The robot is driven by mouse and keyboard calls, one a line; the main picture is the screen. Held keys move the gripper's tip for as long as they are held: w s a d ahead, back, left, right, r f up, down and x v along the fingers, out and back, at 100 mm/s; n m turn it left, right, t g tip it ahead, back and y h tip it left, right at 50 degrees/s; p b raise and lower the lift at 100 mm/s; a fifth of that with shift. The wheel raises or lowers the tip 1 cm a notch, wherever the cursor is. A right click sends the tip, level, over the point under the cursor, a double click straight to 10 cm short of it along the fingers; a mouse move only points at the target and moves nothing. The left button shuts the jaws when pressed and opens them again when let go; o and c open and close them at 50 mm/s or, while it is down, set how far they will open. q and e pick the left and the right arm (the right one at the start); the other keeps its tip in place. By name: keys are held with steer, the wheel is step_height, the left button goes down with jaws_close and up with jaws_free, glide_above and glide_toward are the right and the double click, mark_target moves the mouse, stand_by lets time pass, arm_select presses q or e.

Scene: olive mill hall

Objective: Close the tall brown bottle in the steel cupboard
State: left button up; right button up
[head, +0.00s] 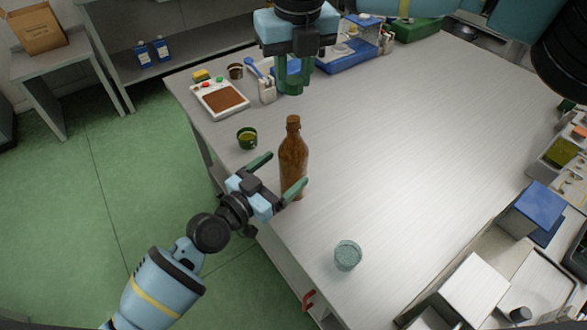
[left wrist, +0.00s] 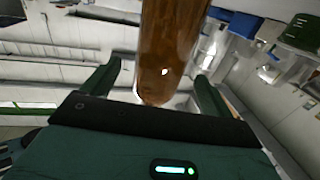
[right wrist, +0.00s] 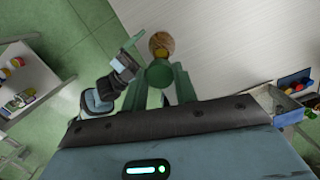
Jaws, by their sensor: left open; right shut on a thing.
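The tall brown bottle (head: 293,165) stands upright on the steel table, not in a cupboard. My left gripper (head: 279,175) is open beside its lower part. In the left wrist view the bottle (left wrist: 172,45) shows between the spread fingers, with gaps at both sides. My right gripper (head: 290,88) points down, above and behind the bottle in the head view. In the right wrist view it is shut on a small round green thing (right wrist: 160,73), probably a cap. The bottle's top (right wrist: 162,42) shows just beyond, partly hidden. Whether its mouth is open, I cannot tell.
A green cup (head: 247,139) stands behind and left of the bottle, and a bluish glass (head: 348,256) in front and right. A white device with a brown pad (head: 220,99) stands at the back left. The steel table (head: 420,150) is clear in the middle; boxes line its right side.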

mark_target(299, 158)
arm_select(q)
steer(key=shift+x, duration=3.05)
steer(key=c, duration=1.5)
arm_select(e)
steer(key=shift+f, duration=2.5)
